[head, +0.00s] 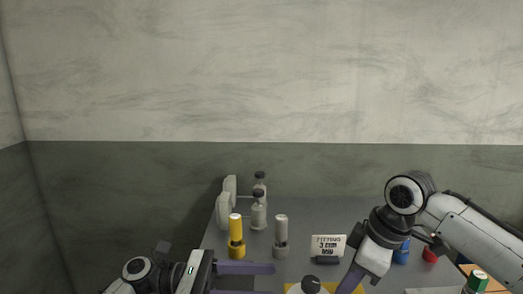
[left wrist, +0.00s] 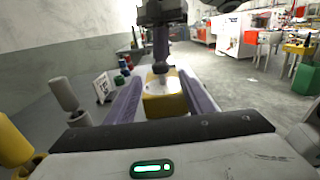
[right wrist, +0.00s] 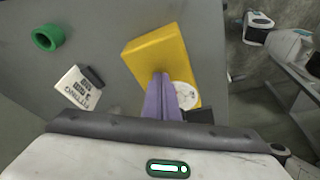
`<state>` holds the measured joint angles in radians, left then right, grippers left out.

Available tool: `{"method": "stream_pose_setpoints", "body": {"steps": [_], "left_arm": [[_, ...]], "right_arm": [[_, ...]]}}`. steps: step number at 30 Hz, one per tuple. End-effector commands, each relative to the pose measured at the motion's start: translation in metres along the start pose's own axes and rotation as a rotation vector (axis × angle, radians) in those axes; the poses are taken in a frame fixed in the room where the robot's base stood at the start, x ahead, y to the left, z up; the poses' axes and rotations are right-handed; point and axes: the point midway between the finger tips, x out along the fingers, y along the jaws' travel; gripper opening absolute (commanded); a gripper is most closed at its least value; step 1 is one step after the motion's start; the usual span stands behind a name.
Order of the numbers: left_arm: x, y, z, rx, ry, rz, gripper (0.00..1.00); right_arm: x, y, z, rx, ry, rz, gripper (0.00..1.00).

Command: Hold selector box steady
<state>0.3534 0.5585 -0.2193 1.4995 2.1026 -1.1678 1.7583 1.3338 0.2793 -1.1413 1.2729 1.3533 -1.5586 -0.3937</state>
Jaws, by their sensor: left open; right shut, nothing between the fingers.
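The selector box is a yellow block with a pale round dial on it. In the head view only a sliver of the box (head: 325,288) shows at the bottom edge. It also shows in the left wrist view (left wrist: 163,105) and in the right wrist view (right wrist: 158,48). My left gripper (head: 272,280) is open, with its purple fingers (left wrist: 160,80) on either side of the box; I cannot tell whether they touch it. My right gripper (head: 349,284) is shut and empty, its fingertips (right wrist: 161,76) over the box close to the dial (right wrist: 183,95).
A white lettered sign (head: 328,243) stands behind the box. A yellow cylinder (head: 237,238), a grey cylinder (head: 281,238) and bottles (head: 259,215) stand at the left of the grey table. Blue (head: 402,252), red (head: 430,255) and green (head: 476,280) items are at the right.

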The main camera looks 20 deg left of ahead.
Motion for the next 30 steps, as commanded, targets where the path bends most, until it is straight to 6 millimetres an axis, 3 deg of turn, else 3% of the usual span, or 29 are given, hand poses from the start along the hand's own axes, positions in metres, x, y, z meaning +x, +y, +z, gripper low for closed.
{"method": "stream_pose_setpoints", "body": {"steps": [3,14,30], "left_arm": [[-0.023,0.002,-0.001,0.002,0.005,0.006,0.48],[0.004,0.072,0.01,0.172,0.159,0.205,0.48],[0.014,0.164,0.065,0.456,0.276,0.503,0.48]], "right_arm": [[0.007,-0.001,0.005,0.004,-0.014,-0.007,0.0],[0.007,-0.001,0.005,0.004,-0.014,-0.007,0.0],[0.007,-0.001,0.005,0.003,-0.014,-0.008,0.0]]}}
